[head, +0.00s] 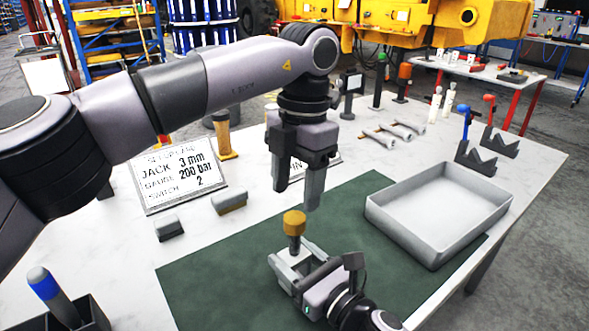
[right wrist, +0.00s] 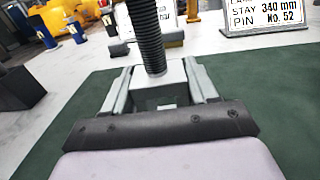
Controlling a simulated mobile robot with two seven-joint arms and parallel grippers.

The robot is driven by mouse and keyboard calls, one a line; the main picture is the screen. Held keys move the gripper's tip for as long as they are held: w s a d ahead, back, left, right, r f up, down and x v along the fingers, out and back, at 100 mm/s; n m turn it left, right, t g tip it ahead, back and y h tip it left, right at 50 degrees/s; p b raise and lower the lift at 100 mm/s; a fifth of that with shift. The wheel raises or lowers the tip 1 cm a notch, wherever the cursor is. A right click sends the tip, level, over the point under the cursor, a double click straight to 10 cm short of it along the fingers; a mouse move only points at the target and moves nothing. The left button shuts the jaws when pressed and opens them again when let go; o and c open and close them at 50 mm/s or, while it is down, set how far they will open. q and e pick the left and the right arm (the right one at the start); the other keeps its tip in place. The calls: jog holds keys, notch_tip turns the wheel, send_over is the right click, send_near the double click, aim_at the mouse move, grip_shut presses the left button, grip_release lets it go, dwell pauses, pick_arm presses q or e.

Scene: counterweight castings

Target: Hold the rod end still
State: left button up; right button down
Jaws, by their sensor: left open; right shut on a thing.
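The rod end shows in the head view as a light grey block (head: 293,257) with an upright stem and an orange-brown top (head: 294,222). In the right wrist view a black threaded rod (right wrist: 146,35) rises from the grey block (right wrist: 165,75); its top is out of that view. My right gripper (right wrist: 160,88) is shut on the block, one finger on each side; it shows low in the head view (head: 291,262). My left gripper (head: 298,190) is open and empty, pointing down just above the orange-brown top.
A green mat (head: 225,280) covers the front of the white table. A grey tray (head: 385,222) stands at the right. A sign (head: 180,175) and two small blocks stand at the left. Rods (head: 378,138), grey V-blocks (head: 475,158) and coloured-top posts stand behind.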

aim_at(294, 217)
pick_arm(q)
jog(key=n, duration=0.6)
jog(key=shift+r, duration=0.35)
jog(key=n, duration=0.6)
jog(key=shift+s+r, duration=0.1)
jog(key=shift+r, duration=0.25)
jog(key=n, duration=0.6)
jog(key=shift+s+a+r+t+h, duration=0.1)
jog(key=shift+r+t+h, duration=0.2)
jog(key=n, duration=0.7)
jog(key=shift+s+r, duration=0.15)
jog(key=shift+r, duration=0.2)
jog(key=shift+f, duration=0.1)
jog(key=shift+f, duration=3.9)
